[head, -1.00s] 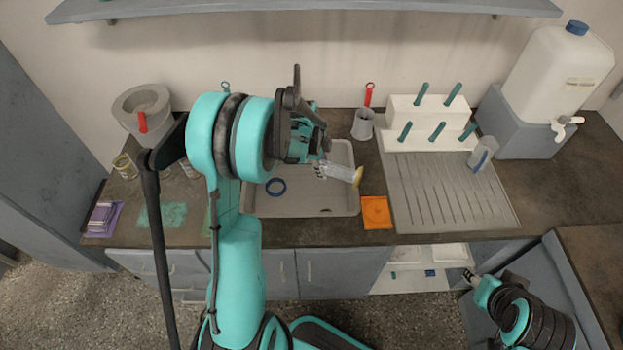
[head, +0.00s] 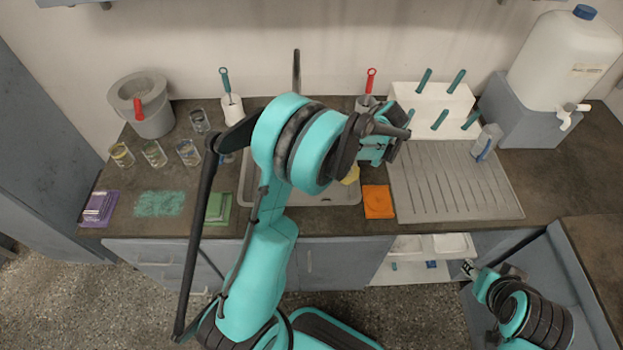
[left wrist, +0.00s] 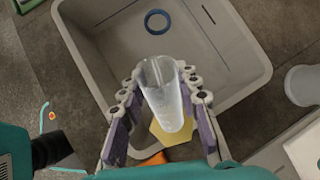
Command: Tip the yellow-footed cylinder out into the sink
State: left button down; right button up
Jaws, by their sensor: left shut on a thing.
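The clear cylinder (left wrist: 166,108) is between the fingers of my left gripper (left wrist: 162,88), which is shut on it. In the left wrist view its open mouth is toward the sink and its yellow foot (left wrist: 178,136) is at the lower end.
An orange sponge (head: 378,202) lies right of the sink, beside the grooved drainboard (head: 450,190) with another cylinder (head: 487,142). A white peg rack (head: 430,100) and a large water container (head: 563,60) stand behind. Several glasses, a bucket (head: 150,110) and a green pad (head: 219,208) are left.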

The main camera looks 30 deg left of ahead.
pick_arm(q)
jog(key=d+y+b, duration=0.1)
jog(key=d+r+y+b, duration=0.1)
jog(key=y+b, duration=0.1)
jog(key=w+d+r+g+y+b, duration=0.1)
jog(key=d+y, duration=0.1)
jog(key=shift+w+r, duration=0.1)
jog(key=shift+w+d+g+y+b, duration=0.1)
jog(key=shift+d+g+y+b, duration=0.2)
jog(key=shift+y+b, duration=0.3)
jog(key=shift+d+r+m+b, duration=0.1)
jog(key=shift+d+m+b, duration=0.05)
jog(key=shift+m+b, duration=0.15)
